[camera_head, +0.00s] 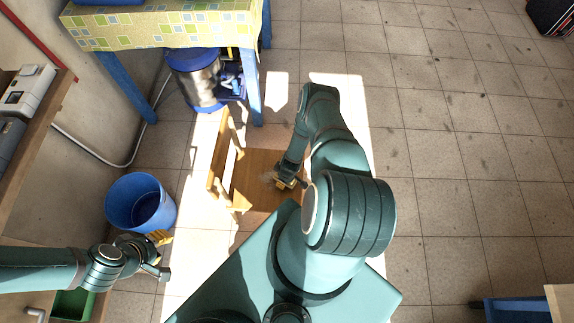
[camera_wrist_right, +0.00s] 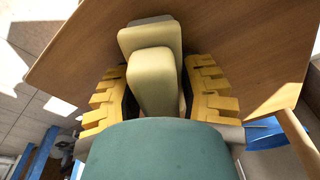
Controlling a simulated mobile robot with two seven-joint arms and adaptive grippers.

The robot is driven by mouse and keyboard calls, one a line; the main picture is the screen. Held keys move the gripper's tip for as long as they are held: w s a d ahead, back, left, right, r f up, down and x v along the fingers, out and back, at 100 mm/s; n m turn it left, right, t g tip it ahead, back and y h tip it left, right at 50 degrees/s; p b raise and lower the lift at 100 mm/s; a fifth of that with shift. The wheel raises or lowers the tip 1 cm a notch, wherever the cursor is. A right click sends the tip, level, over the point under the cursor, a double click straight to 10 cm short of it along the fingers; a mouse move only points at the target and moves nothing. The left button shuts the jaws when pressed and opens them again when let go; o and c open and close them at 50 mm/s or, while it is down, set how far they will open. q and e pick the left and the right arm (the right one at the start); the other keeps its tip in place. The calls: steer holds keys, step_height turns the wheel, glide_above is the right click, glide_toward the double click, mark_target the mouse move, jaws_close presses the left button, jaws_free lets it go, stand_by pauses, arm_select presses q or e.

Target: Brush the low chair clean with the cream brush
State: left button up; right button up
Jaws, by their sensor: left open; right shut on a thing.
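The low chair (camera_head: 262,165) is wooden and stands on the floor in the middle of the head view, its backrest on the left. A faint pale patch shows on its seat beside my right gripper (camera_head: 287,183). In the right wrist view, that gripper is shut on the cream brush (camera_wrist_right: 152,75), with yellow fingers on both sides of its handle. The brush head lies over the brown seat (camera_wrist_right: 230,40); whether it touches cannot be told. In the head view the brush is mostly hidden by the gripper. My left gripper (camera_head: 158,254) is open and empty, left of the chair.
A blue bucket (camera_head: 140,204) stands on the floor near my left gripper. A table with a patterned yellow cloth (camera_head: 165,28) and blue legs stands behind the chair, a metal container (camera_head: 197,82) beneath it. A green crate (camera_head: 72,304) is at lower left. The right floor is mostly clear.

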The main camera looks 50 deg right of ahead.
mark_target(275, 178)
steer(key=shift+w+a+b, duration=0.35)
steer(key=shift+w+a, duration=0.45)
steer(key=shift+w, duration=0.15)
steer(key=shift+w+a+b, duration=0.3)
steer(key=shift+w+a, duration=0.2)
steer(key=shift+w, duration=0.2)
steer(key=shift+w+a, duration=0.8)
steer(key=shift+w, duration=0.2)
steer(key=shift+w+a, duration=0.75)
steer(key=shift+w, duration=0.25)
steer(key=shift+w+a+f, duration=0.1)
steer(key=shift+w+a, duration=1)
steer(key=shift+w, duration=0.2)
steer(key=shift+w+d, duration=0.45)
steer(key=shift+d, duration=0.15)
steer(key=shift+s+d+p, duration=0.3)
steer(key=shift+s+d, duration=0.5)
steer(key=shift+s, duration=0.1)
steer(key=shift+s+d, duration=0.7)
steer(key=shift+s, duration=0.25)
steer(key=shift+s+d, duration=0.65)
steer(key=shift+s, duration=0.3)
steer(key=shift+s+d, duration=1.05)
steer(key=shift+s, duration=0.25)
